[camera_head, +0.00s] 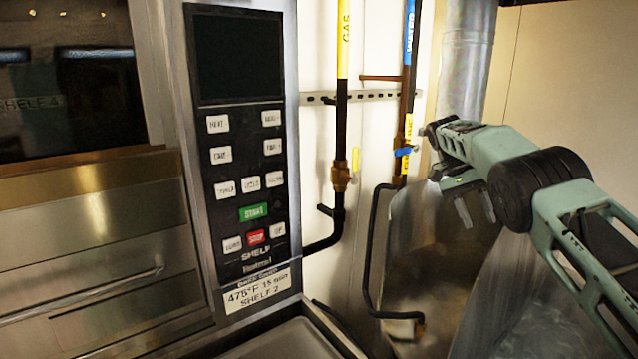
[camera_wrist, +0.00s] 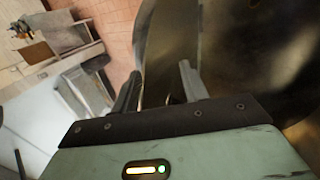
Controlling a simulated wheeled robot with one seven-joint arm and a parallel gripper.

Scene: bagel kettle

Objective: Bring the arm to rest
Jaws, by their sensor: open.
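My gripper (camera_head: 462,208) is at the right of the head view, at the end of my raised green-and-black arm. Its fingers point down, and nothing shows between them. In the wrist view the two fingers of my gripper (camera_wrist: 160,92) stand apart, with a large dark, shiny curved metal surface (camera_wrist: 225,60) beyond them. I cannot tell whether the fingers touch that surface.
An oven control panel (camera_head: 240,150) with buttons stands left of centre. Yellow gas (camera_head: 343,40) and blue water (camera_head: 409,45) pipes run down the wall near my arm. A silver duct (camera_head: 465,60) rises behind it.

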